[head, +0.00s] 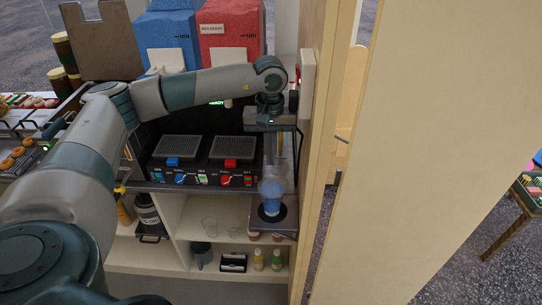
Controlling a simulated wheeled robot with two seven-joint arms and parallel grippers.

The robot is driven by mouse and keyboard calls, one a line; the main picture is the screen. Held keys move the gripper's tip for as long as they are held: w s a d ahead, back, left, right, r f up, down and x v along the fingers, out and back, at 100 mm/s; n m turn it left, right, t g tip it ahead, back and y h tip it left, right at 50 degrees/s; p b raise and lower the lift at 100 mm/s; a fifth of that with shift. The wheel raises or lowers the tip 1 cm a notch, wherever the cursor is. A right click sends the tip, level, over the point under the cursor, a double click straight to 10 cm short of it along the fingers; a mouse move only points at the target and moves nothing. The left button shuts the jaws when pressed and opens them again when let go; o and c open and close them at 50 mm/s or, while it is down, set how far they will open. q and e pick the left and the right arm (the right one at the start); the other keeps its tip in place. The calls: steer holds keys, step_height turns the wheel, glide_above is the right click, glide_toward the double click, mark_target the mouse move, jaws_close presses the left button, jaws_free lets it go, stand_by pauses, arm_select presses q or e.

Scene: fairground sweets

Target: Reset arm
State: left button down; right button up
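My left arm reaches in from the left across the front of the drinks machine. Its gripper (271,128) hangs at the machine's right end, next to the wooden panel. Its fingers are too dark and small to tell whether they are apart. A cup with blue contents (271,189) stands upright on a dark round pad below the gripper, with a visible gap between them. The gripper does not appear to touch the cup. My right gripper is not in view.
The machine has a blue hopper (167,32), a red hopper (229,30), two grated drip trays and a row of buttons.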

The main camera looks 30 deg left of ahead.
arm_select(q)
step_height(320, 180, down, 4)
steer(key=shift+s+f+b, duration=0.15)
steer(key=shift+f+b, duration=0.1)
steer(key=shift+b, duration=0.65)
steer(key=shift+f+b, duration=0.6)
steer(key=shift+f, duration=0.1)
steer(key=shift+s+d, duration=0.1)
stand_by(0.8)
steer(key=shift+f+b, duration=0.7)
steer(key=shift+r, duration=0.15)
